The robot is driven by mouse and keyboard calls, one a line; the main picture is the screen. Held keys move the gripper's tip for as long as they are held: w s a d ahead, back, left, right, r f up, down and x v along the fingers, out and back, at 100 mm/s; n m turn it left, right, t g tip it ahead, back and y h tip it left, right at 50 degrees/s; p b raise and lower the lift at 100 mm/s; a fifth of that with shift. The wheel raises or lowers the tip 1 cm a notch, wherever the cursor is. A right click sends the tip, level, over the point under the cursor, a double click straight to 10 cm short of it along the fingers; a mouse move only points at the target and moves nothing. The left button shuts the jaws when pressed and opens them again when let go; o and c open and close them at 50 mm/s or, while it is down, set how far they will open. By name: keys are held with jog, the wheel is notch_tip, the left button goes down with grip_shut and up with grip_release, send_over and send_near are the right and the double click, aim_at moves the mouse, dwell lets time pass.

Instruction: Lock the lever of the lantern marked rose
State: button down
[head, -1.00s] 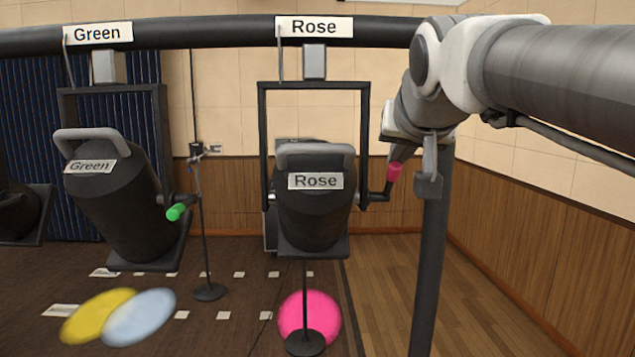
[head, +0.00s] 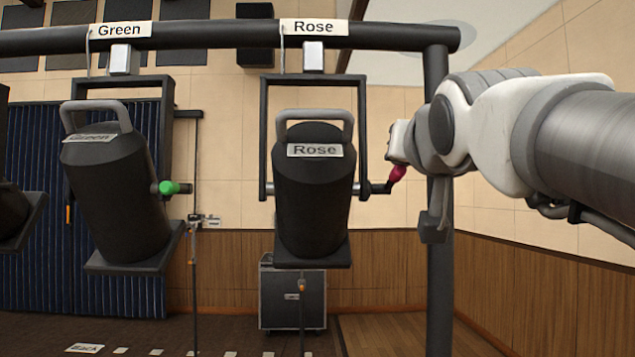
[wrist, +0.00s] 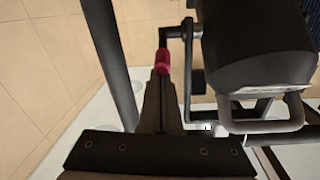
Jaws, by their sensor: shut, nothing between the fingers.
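The Rose lantern (head: 312,205) is a black can with a grey top handle, hung in a yoke under a bar label reading Rose. Its cranked lever with a pink-red grip (head: 397,173) is on the right side, the grip angled up. The grip also shows in the wrist view (wrist: 163,61). My gripper (wrist: 162,74) is shut and empty, its fingertips right at the grip's end; whether they touch it I cannot tell. In the head view my wrist hides most of the fingers.
The Green lantern (head: 118,200) hangs to the left, with a green-gripped lever (head: 175,188) on its right. The black overhead bar (head: 220,35) runs above, and a black upright post (head: 438,280) stands close by my wrist. A black case (head: 292,298) sits behind, low.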

jog(key=f+b, duration=0.3)
jog(key=shift+s, duration=0.35)
